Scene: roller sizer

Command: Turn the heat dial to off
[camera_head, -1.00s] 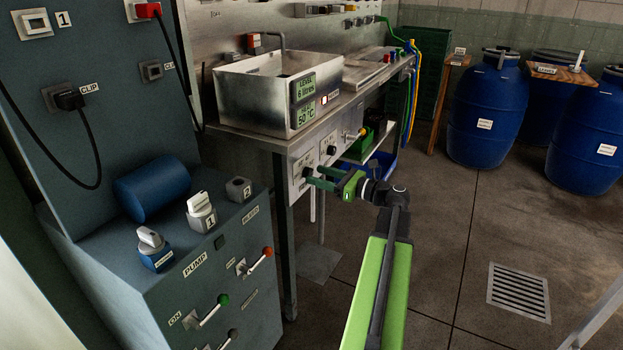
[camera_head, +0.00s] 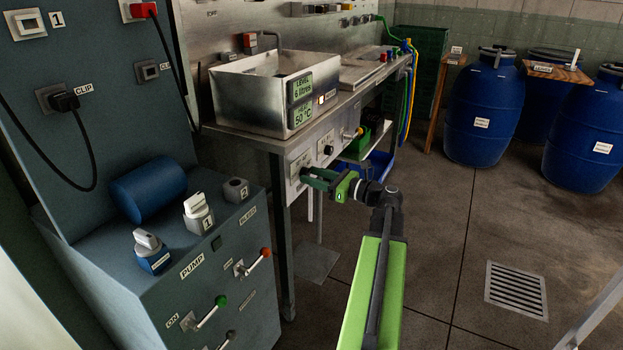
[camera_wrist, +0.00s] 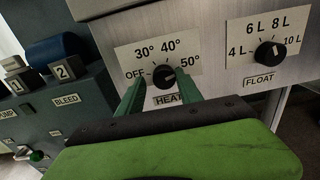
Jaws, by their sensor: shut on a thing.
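The heat dial (camera_wrist: 164,77) is a small black knob on the steel front panel, with marks OFF, 30°, 40° and 50° around it. My gripper (camera_head: 304,177) reaches the panel from the front. Its green fingers stand one on each side of the dial in the wrist view and are shut on it. Part of the dial is hidden between the fingers, and I cannot clearly read where its pointer stands. In the head view the fingers cover the dial. A display (camera_head: 301,104) on the sink reads level 6 litres and 50 °C.
The float dial (camera_wrist: 269,53) sits to the right of the heat dial on the panel. The steel sink (camera_head: 245,101) stands above. A blue-grey machine (camera_head: 205,260) with knobs and levers is at the left. Blue barrels (camera_head: 482,125) stand at the right, with open floor before them.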

